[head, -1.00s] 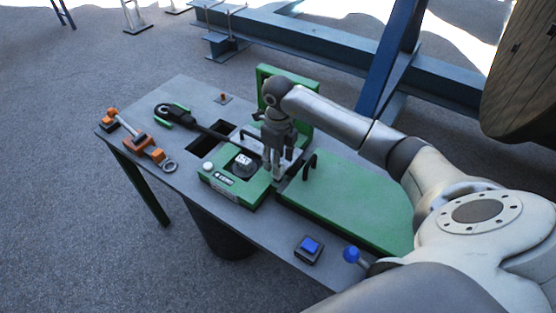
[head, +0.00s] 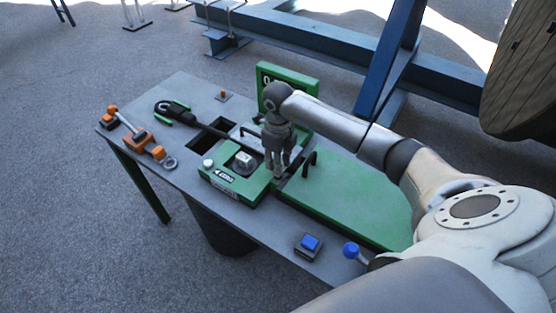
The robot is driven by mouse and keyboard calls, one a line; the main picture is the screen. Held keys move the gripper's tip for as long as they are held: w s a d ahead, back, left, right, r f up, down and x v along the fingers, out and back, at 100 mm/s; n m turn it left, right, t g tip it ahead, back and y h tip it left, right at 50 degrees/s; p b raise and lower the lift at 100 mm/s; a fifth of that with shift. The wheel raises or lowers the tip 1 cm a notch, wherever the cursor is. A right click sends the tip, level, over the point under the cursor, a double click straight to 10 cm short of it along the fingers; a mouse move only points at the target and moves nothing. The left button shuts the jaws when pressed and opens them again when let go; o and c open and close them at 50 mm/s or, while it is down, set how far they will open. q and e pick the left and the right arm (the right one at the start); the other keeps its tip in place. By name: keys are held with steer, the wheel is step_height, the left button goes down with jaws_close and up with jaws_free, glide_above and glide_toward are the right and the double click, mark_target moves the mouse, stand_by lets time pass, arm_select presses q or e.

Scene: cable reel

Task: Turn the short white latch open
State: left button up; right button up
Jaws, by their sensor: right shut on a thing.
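My right gripper (head: 278,173) points down at the right end of the green box (head: 232,186), beside the inner edge of the green plate. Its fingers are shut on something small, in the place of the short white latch. The fingers hide most of the latch, so I cannot tell its exact angle. The green box has a label on its front, a pale-topped block (head: 243,162) in its middle and a white round knob (head: 208,163) at its left corner. My left gripper is not in view.
A large green plate (head: 350,198) lies right of the gripper, with a black handle (head: 309,163) close by. A green panel (head: 300,82) stands behind. A black tool (head: 178,115), an orange tool (head: 139,136) and a blue button (head: 310,243) are on the grey table (head: 185,90).

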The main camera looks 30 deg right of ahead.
steer(key=n+b, duration=0.3)
steer(key=b, duration=0.1)
steer(key=shift+f+n, duration=0.2)
steer(key=shift+n, duration=0.2)
steer(key=n+b, duration=0.4)
steer(key=shift+n, duration=0.3)
steer(key=n+b, duration=0.3)
steer(key=n, duration=0.1)
steer(key=shift+r, duration=0.1)
steer(key=shift+r+n+b, duration=0.15)
steer(key=shift+n+b, duration=1.25)
steer(key=shift+n, duration=1.3)
steer(key=o, duration=1)
